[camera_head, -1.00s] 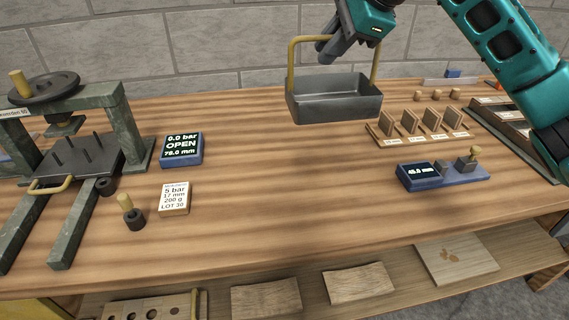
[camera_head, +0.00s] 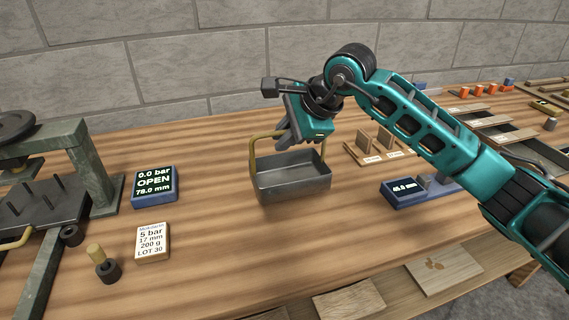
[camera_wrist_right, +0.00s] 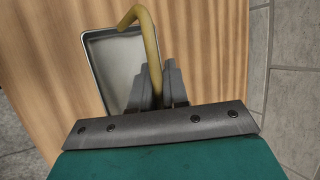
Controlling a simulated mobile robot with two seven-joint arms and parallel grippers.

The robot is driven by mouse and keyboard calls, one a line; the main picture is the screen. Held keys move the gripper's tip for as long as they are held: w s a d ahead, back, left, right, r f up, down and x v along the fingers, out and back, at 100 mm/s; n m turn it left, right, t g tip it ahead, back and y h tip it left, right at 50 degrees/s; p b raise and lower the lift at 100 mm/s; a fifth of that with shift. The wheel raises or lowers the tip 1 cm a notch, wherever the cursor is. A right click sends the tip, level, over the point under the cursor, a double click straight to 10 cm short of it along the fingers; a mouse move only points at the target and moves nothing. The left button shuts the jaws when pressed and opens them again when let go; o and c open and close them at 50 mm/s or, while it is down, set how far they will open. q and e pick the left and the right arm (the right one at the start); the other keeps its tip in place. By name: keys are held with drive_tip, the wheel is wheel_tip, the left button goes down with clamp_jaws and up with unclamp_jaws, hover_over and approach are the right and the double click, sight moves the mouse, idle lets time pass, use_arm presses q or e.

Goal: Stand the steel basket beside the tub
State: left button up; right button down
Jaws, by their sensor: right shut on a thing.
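The steel basket (camera_head: 292,182) is a grey open-topped tray with a tall yellow bail handle (camera_head: 252,150). It is level and looks empty, over the middle of the wooden bench. I cannot tell whether its base touches the bench top. My right gripper (camera_head: 287,138) is above the basket and shut on the handle. In the right wrist view the handle (camera_wrist_right: 151,45) runs between the two grey fingers, with the basket's inside (camera_wrist_right: 112,62) beyond. Nothing that I can clearly tell as the tub shows. My left gripper is not in view.
A press (camera_head: 95,165) stands left on the bench (camera_head: 215,245), beside a blue display (camera_head: 154,185) and a lot card (camera_head: 152,242). Right of the basket are a rack of upright wooden pieces (camera_head: 375,150) and a blue gauge (camera_head: 405,190). Bench in front of the basket is clear.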

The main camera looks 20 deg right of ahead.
approach(272, 173)
drive_tip(key=shift+x, duration=2.15)
drive_tip(key=shift+f, duration=0.1)
drive_tip(key=c, duration=1.6)
unclamp_jaws()
drive_tip(key=shift+f, duration=0.1)
drive_tip(key=o, duration=0.5)
